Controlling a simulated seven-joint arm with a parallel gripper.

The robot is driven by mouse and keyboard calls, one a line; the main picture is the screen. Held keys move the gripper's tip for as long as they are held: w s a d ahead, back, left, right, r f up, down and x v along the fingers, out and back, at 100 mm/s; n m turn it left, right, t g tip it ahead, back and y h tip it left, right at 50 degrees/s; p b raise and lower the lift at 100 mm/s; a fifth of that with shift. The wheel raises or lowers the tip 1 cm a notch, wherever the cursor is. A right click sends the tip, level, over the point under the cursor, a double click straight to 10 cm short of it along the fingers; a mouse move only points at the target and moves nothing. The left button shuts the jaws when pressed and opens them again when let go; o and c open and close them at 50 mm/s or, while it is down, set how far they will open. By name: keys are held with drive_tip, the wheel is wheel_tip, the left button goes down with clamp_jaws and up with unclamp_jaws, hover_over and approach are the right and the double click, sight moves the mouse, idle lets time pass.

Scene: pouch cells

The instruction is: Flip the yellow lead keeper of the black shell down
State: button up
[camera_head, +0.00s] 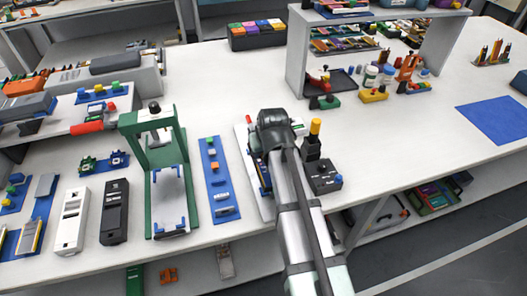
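My arm reaches from the bottom edge up to a white base plate (244,138), and its dark end, my gripper (273,128), is over that plate. My fingers are hidden behind my own wrist, so whether they are open or holding anything does not show. A dark part (262,177) on the plate, left of my arm, may be the black shell, but it is mostly covered. I cannot make out a yellow lead keeper on it. A yellow-topped post (315,128) on a black fixture (322,172) stands just right of my arm.
Left of the plate are a blue strip with small parts (217,175), a green press frame (182,145), a black device (115,212) and a white device (73,218). A grey shelf (297,55) with bottles before it stands behind. The table right of the fixture is clear up to a blue mat (497,118).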

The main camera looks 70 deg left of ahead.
drive_tip(key=shift+a+f, duration=0.1)
drive_tip(key=shift+f, duration=0.3)
drive_tip(key=shift+c, duration=0.4)
clamp_jaws()
